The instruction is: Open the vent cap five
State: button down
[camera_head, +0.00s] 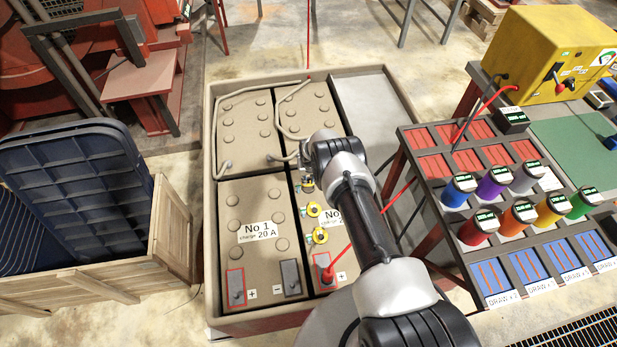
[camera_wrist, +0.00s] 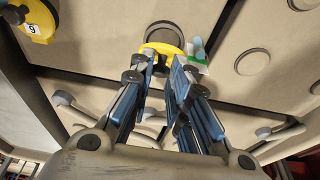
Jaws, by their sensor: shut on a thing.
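Yellow vent caps sit in a row on the No 2 battery (camera_head: 338,262); two show clearly in the head view, a nearer one (camera_head: 320,236) and a middle one (camera_head: 313,209). My gripper (camera_head: 307,182) is at the far end of this row, partly hidden by my arm. In the wrist view my gripper (camera_wrist: 163,62) has its fingertips at a yellow vent cap (camera_wrist: 166,37) and is shut on it. The contact is partly hidden by the fingers, and no number is readable on this cap. Another yellow cap (camera_wrist: 36,20) with a one-digit label is at the upper left.
A small green and white piece with a light blue part (camera_wrist: 199,56) is beside the held cap. Grey cables (camera_head: 284,112) run over the far batteries. A red cable (camera_head: 343,257) runs beside my arm. A rack of coloured cylinders (camera_head: 484,222) stands to the right.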

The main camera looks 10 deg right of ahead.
jog(key=c, duration=1.8)
grip_release()
jog(key=shift+r, duration=0.1)
jog(key=v, duration=1.2)
